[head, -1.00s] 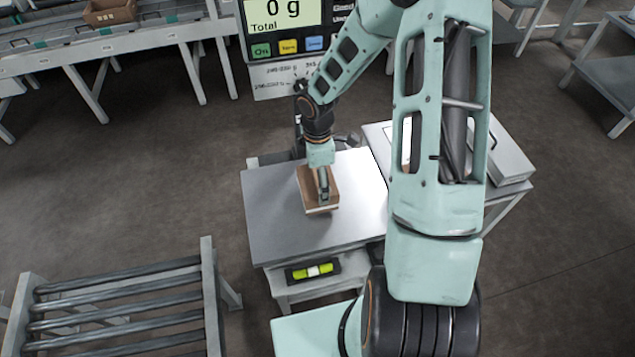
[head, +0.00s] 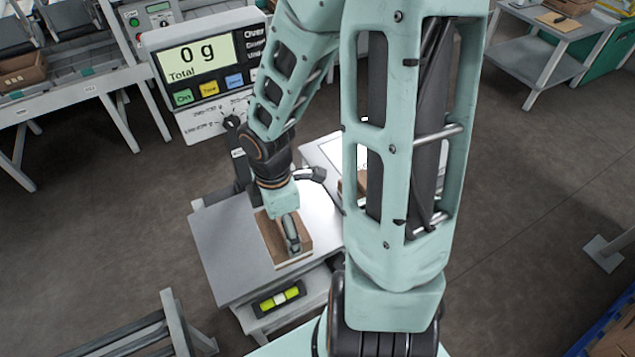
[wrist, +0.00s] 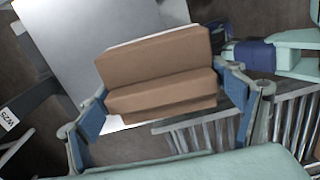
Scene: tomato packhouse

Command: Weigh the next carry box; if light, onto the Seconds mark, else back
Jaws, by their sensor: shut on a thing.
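A brown carry box (head: 270,240) is under my gripper (head: 291,238) at the scale's steel platform (head: 215,240). In the wrist view the carry box (wrist: 160,75) sits between the two blue fingers of my gripper (wrist: 165,105), which is shut on it. In the head view the box appears over the front right part of the platform; I cannot tell whether it touches it. The scale display (head: 192,58) reads 0 g Total. The Seconds mark is not identifiable in these frames.
A side stand with a white panel (head: 325,155) adjoins the platform at the right, partly hidden by my arm. A roller conveyor (head: 130,340) is at the lower left. A belt line (head: 70,95) runs at the upper left. A grey table (head: 540,65) stands at the upper right.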

